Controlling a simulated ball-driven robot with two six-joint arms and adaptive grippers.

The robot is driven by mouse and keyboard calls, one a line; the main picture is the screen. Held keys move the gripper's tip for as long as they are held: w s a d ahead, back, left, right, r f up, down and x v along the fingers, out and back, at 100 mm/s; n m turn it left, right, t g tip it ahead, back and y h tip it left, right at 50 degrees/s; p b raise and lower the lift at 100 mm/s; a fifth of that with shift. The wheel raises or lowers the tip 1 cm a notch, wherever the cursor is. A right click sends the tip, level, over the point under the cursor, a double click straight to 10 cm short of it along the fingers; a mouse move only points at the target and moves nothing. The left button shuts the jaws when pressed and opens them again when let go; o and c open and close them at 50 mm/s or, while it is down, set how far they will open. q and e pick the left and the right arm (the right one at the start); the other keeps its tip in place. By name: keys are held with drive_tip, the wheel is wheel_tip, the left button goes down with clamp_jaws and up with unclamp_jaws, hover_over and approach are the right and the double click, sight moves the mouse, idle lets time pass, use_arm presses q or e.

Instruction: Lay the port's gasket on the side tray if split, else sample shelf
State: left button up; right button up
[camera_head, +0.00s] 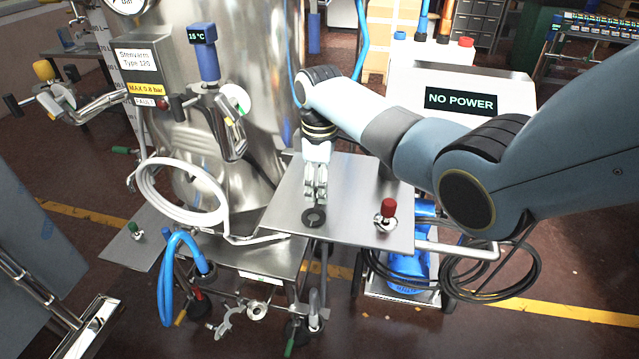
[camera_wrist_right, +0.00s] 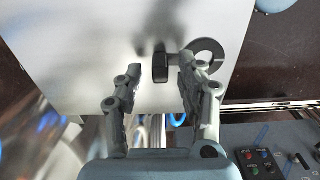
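A dark ring (camera_head: 314,217), which looks like the gasket, lies flat on a grey metal plate (camera_head: 345,175). In the right wrist view the ring (camera_wrist_right: 216,50) has a short stem ending in a dark block (camera_wrist_right: 160,66). My right gripper (camera_head: 315,197) points down just above the plate beside the ring. In the right wrist view its fingers (camera_wrist_right: 158,72) are apart on either side of the block, with visible gaps. My left gripper is not in view.
A red-capped fitting (camera_head: 388,210) stands on the same plate, right of the ring. A smaller plate (camera_head: 125,252) with a green-capped fitting (camera_head: 135,230) is at left. Behind stands the steel tank (camera_head: 240,60), with a coiled white hose (camera_head: 180,215) in front. A "NO POWER" cabinet (camera_head: 490,85) is at right.

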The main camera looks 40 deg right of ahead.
drive_tip(key=shift+r, duration=0.1)
wheel_tip(320, 180, up, 12)
idle(0.5)
idle(0.5)
